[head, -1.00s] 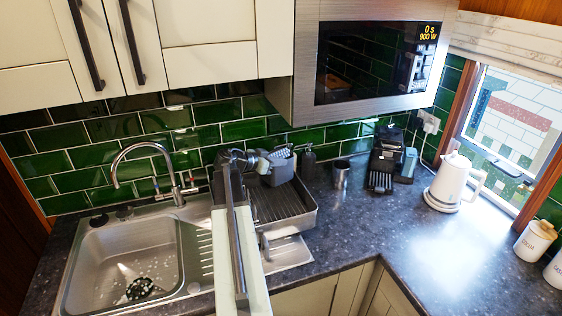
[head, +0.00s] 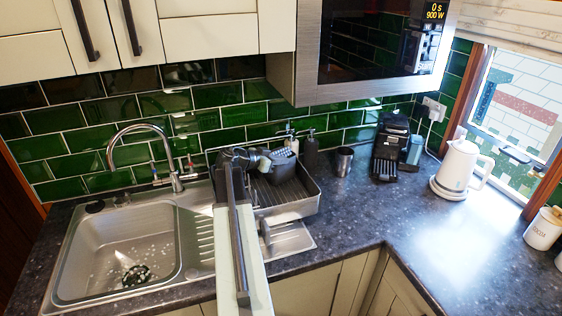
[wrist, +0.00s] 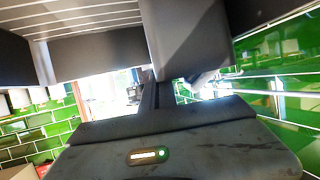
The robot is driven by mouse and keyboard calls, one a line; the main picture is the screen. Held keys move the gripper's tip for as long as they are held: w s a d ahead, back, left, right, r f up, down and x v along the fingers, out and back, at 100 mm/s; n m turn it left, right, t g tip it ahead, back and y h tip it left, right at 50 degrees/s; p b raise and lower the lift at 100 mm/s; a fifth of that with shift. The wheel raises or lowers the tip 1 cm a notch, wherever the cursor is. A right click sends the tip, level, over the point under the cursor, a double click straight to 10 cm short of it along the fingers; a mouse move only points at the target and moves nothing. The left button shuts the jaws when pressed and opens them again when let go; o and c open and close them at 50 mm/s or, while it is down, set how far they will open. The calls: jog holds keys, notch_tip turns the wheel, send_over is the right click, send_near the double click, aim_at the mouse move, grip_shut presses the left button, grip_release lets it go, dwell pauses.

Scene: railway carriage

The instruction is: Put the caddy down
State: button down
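The caddy (head: 273,160) is a dark grey tub with a pale gridded part at its top right. It is over the left part of the dish rack (head: 295,207). I cannot tell whether it touches the rack floor. My gripper (head: 243,159) is at the caddy's left side and appears shut on its wall. In the wrist view, large grey faces of the caddy (wrist: 190,38) fill the upper middle by the dark finger. The fingertips are mostly hidden.
The sink (head: 130,245) and tap (head: 175,178) are left of the rack. The microwave (head: 385,45) hangs above.

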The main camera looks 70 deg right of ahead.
jog(key=shift+f, duration=0.25)
jog(key=c, duration=1.6)
grip_release()
jog(key=p+v, duration=0.2)
jog(key=v, duration=0.6)
grip_shut()
jog(key=shift+d, duration=0.1)
